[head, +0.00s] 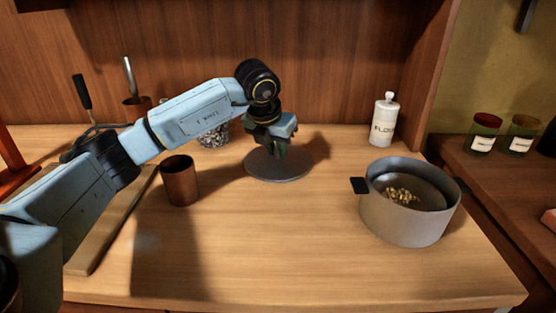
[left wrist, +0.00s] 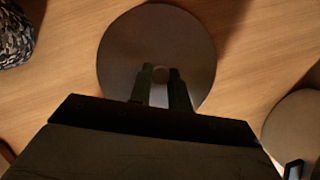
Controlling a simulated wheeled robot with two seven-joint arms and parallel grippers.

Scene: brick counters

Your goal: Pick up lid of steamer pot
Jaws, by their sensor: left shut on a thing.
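The lid (head: 279,168) is a round grey disc in the middle of the counter, toward the back. It also fills the upper middle of the left wrist view (left wrist: 155,40). My left gripper (head: 281,150) points down over the lid's centre and is shut on its small knob (left wrist: 160,74). I cannot tell whether the lid touches the counter. The grey steamer pot (head: 405,222) stands open at the right, with small yellowish pieces inside. Its edge shows at the right of the left wrist view (left wrist: 293,125). My right gripper is not in view.
A copper cup (head: 180,182) stands left of the lid, near a wooden board (head: 112,235). A speckled container (head: 214,136) stands behind my left arm. A white flour bottle (head: 384,120) stands at the back right. The counter's front middle (head: 270,250) is clear.

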